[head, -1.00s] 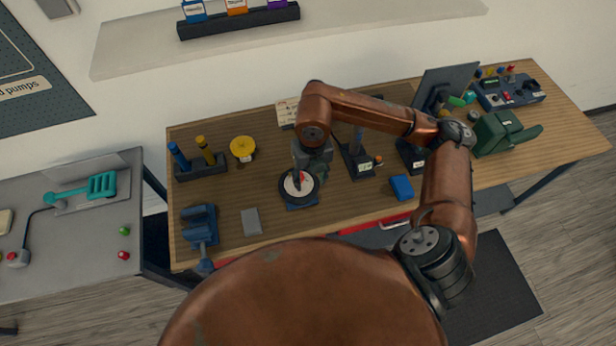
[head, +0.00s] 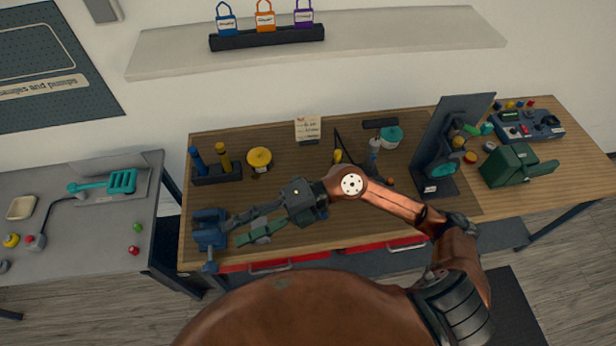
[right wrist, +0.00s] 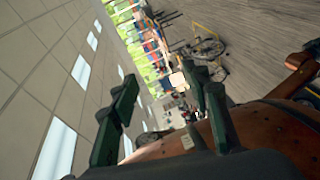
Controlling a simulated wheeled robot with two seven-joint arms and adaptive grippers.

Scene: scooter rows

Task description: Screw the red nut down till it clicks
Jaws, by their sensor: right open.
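I cannot make out the red nut in either view now. The dark round stand with a white face, seen earlier near the middle of the bench, is hidden behind my right gripper and forearm. My right gripper (head: 238,227) is open and empty in the head view. Its green fingers point left, close to the blue vise (head: 210,229) at the bench's left front. In the right wrist view the two fingers of my right gripper (right wrist: 165,92) stand wide apart with nothing between them. My left gripper is not in view.
The wooden bench (head: 350,230) also holds a yellow round part (head: 260,159), a rack with blue and yellow handles (head: 215,172), a small card (head: 308,129), a dark upright stand (head: 443,150) and a green machine (head: 515,165). A grey side table (head: 95,220) stands left.

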